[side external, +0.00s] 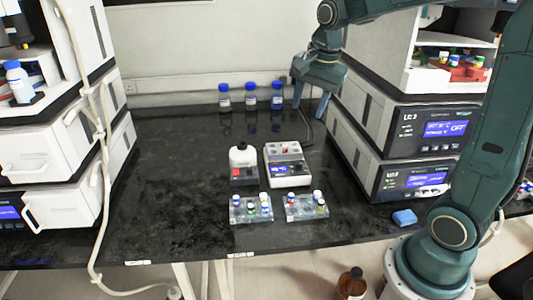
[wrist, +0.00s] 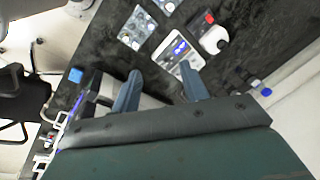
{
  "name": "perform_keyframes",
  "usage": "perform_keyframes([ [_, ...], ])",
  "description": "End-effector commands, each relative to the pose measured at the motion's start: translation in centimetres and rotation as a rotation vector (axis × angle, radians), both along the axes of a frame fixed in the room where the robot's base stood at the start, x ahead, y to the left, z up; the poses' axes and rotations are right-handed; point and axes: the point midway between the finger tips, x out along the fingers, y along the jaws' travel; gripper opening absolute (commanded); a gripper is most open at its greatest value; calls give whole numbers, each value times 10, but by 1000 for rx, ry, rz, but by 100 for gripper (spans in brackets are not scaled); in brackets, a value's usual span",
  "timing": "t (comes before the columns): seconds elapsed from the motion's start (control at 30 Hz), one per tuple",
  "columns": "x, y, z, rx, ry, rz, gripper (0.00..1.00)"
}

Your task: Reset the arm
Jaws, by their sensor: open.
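My teal gripper (side external: 311,103) is raised above the back right of the black bench, beside the right instrument stack. Its fingers point down, spread apart with nothing between them. The two fingers also show in the wrist view (wrist: 160,74), apart and empty. My arm rises from its round base at the right and bends over the right stack. The white device with a blue screen (side external: 287,164) stands on the bench, below and in front of my gripper. It also shows in the wrist view (wrist: 177,50), beyond the fingers.
Right stack LC 3 (side external: 432,130) is close beside my gripper. Three blue-capped bottles (side external: 251,97) stand at the back wall. A white-and-black device (side external: 243,165) and two clear vial racks (side external: 251,208) are mid-bench. A blue block (side external: 404,217) lies front right. The bench's left half is clear.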

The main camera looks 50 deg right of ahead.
Motion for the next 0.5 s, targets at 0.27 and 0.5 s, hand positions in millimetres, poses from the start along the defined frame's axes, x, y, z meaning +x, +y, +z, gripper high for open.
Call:
perform_keyframes([
  [0.27,-52,38,20,-100,-55,379,44],
  [0.5,-97,63,25,-200,-100,699,44],
])
